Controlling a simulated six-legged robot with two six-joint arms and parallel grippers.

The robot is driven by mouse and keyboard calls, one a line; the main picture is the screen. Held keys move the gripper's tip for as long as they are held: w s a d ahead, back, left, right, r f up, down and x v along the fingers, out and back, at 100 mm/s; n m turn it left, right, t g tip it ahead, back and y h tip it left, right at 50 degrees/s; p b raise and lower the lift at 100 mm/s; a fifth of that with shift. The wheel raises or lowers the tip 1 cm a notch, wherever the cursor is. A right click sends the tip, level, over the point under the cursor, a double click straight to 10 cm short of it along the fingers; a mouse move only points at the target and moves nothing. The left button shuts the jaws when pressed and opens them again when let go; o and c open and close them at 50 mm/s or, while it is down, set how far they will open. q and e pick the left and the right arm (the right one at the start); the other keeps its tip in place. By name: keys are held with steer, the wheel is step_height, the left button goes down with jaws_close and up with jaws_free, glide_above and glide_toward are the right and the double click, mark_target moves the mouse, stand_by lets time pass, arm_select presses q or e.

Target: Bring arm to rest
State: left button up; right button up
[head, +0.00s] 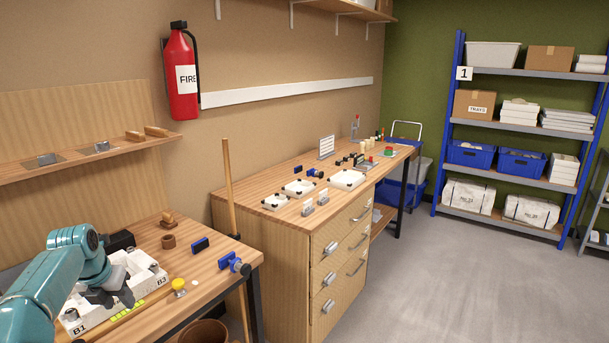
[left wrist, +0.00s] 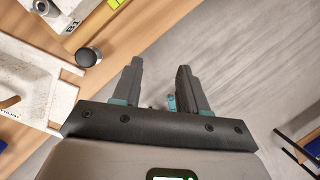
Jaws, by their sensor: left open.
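My left gripper (head: 112,296) shows at the lower left of the head view, at the end of my teal arm. It appears in front of a white block tray (head: 152,277) labelled B1 and B3 on the near wooden bench (head: 205,265). In the left wrist view the two dark fingers of my left gripper (left wrist: 162,78) stand apart, with nothing between them. Grey floor (left wrist: 235,60) shows behind and beyond the fingers there. My right gripper is in neither view.
In the left wrist view a dark round-topped object (left wrist: 88,57) and a white tray (left wrist: 35,80) lie left of the fingers. A blue clamp-like tool (head: 234,263) and a brown ring (head: 168,241) sit on the near bench. A wooden pole (head: 229,185) stands beside it. Floor at right is clear.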

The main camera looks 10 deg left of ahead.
arm_select(q)
steer(key=s+d+f+m+g+h, duration=0.1)
steer(key=s+d+f+m+g, duration=0.2)
steer(key=d+f, duration=0.55)
steer(key=s+d+f+m+h, duration=0.2)
steer(key=s+d+f+m, duration=0.15)
steer(key=d+f, duration=0.5)
steer(key=s+d+f+m+g+h, duration=0.1)
steer(key=s+d+f+m+g, duration=0.2)
steer(key=d+f, duration=0.55)
steer(key=s+d+f+m+t, duration=0.1)
steer(key=s+d+f+m, duration=0.1)
steer(key=s+d+m, duration=0.2)
steer(key=s+d+f+m, duration=0.2)
steer(key=s+d+m, duration=0.2)
steer(key=s+m, duration=0.6)
steer(key=s+d+f+m+t, duration=0.1)
steer(key=s+d+m, duration=0.3)
steer(key=m, duration=0.9)
steer(key=s+f, duration=0.1)
steer(key=s, duration=0.2)
steer(key=shift+d+f+t+h, duration=0.3)
steer(key=shift+f+h, duration=0.05)
steer(key=shift+h, duration=0.05)
